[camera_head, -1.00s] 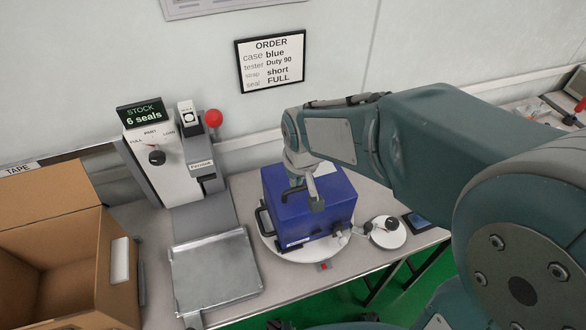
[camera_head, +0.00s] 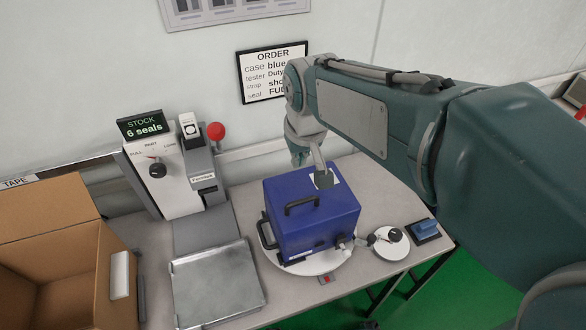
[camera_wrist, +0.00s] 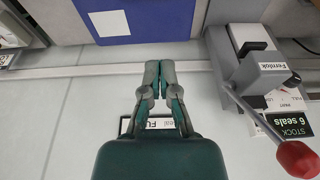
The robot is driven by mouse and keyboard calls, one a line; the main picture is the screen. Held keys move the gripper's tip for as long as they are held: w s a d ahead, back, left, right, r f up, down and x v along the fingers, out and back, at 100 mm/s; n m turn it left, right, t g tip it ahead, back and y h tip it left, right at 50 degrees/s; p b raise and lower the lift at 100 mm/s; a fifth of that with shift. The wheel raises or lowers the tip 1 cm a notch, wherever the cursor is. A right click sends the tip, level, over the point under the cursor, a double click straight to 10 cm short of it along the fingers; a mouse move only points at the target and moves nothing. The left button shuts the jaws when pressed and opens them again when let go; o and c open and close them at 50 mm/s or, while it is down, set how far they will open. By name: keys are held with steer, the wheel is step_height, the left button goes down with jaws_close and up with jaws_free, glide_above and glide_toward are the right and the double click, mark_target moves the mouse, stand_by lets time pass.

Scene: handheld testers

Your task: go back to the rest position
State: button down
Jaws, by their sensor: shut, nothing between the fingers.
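My gripper (camera_head: 322,172) is above the back of the blue case in the head view, apart from it as far as I can tell. In the wrist view my gripper (camera_wrist: 162,68) has its two fingertips together with nothing between them. The blue case (camera_head: 318,228), with a black handle on top and a white label, stands on a round white turntable (camera_head: 330,262). The wrist view shows part of the blue case (camera_wrist: 150,20) at the top.
A sealing machine (camera_head: 165,175) with a red-knobbed lever (camera_head: 216,131) and a metal plate (camera_head: 217,283) stands left of the case. An open cardboard box (camera_head: 50,235) is at far left. An order sign (camera_head: 262,75) hangs behind.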

steer(key=shift+v, duration=1.1)
steer(key=s+d+f+m+t, duration=0.1)
steer(key=s+d+m+t, duration=0.2)
steer(key=s+d, duration=0.8)
steer(key=s, duration=0.2)
steer(key=shift+s+h, duration=0.25)
steer(key=shift+h, duration=0.15)
